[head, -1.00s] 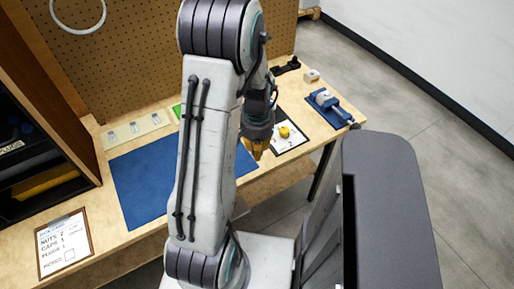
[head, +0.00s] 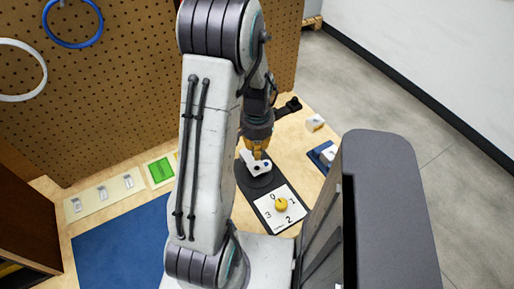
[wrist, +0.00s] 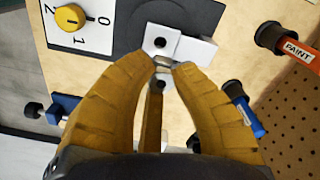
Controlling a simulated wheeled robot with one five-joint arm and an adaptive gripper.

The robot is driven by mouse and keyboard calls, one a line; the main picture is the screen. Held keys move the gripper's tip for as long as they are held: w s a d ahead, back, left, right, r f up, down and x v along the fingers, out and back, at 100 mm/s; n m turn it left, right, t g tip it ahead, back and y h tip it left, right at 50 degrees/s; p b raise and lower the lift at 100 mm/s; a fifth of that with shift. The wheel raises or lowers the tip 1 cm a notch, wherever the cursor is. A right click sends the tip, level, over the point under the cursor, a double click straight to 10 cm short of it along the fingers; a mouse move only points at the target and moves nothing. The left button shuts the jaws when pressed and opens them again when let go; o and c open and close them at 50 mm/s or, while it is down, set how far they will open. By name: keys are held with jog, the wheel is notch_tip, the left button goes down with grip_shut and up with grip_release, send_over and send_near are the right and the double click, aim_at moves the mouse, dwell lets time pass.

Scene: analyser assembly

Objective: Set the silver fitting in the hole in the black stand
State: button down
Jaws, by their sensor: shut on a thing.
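My gripper (wrist: 163,66) is shut on the small silver fitting (wrist: 162,61), which shows as a bright sliver between the yellow fingertips. In the head view my gripper (head: 258,154) is above a white block (head: 262,168) with a dark round hole. The fingers hide part of this area; I cannot tell whether the fitting touches anything.
A white dial panel with a yellow knob (head: 281,205) adjoins the base. A blue vise (head: 322,155), a small white block (head: 315,122) and a black part (head: 290,106) are to the right. A blue mat (head: 125,245) lies left. The pegboard (head: 130,90) rises behind.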

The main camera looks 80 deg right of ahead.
aim_at(257, 162)
jog(key=shift+f+b, duration=1.35)
jog(key=shift+f, duration=0.6)
jog(key=shift+f+b, duration=1.5)
jog(key=shift+b, duration=0.45)
dwell(3.1)
jog(key=c, duration=1.1)
grip_release()
